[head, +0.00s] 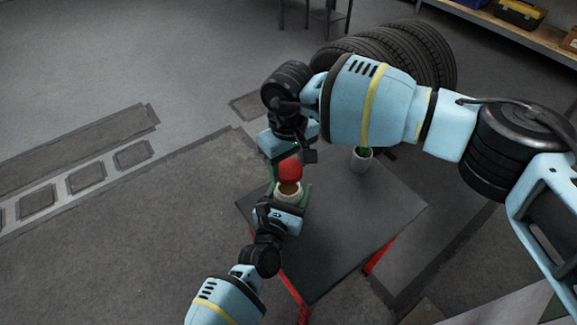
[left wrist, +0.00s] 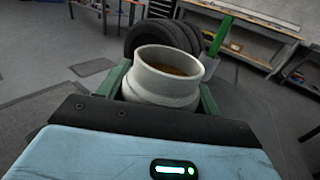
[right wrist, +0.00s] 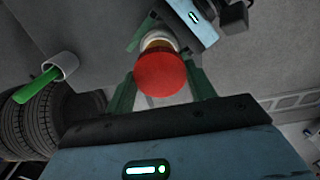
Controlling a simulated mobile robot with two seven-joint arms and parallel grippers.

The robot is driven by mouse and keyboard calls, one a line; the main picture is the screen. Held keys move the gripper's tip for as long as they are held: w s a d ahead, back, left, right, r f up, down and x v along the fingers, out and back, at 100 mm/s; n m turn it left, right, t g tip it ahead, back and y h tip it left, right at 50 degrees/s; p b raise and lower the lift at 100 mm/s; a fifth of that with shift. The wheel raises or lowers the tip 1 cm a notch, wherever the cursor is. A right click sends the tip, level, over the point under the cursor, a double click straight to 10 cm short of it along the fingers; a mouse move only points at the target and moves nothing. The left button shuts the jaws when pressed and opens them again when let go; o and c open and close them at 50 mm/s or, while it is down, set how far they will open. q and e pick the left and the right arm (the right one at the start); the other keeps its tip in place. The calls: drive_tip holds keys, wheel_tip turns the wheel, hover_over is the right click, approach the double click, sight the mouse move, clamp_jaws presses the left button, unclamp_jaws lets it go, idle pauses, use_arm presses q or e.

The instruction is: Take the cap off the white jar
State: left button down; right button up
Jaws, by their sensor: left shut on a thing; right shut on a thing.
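The red cap (head: 290,169) is off the jar, just above and beyond the mouth in the head view. My right gripper (right wrist: 162,82) is shut on the cap, which also shows in the right wrist view (right wrist: 160,74), partly covering the jar there. The cap is out of the left wrist view.
A white cup (head: 360,164) with a green stick in it stands at the far side of the dark table (head: 345,235). Stacked black tyres (head: 425,50) are behind. My right arm crosses above the table. The table's near right is clear.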

use_arm(q)
drive_tip(key=shift+c, duration=1.2)
unclamp_jaws()
drive_tip(key=v, duration=1.2)
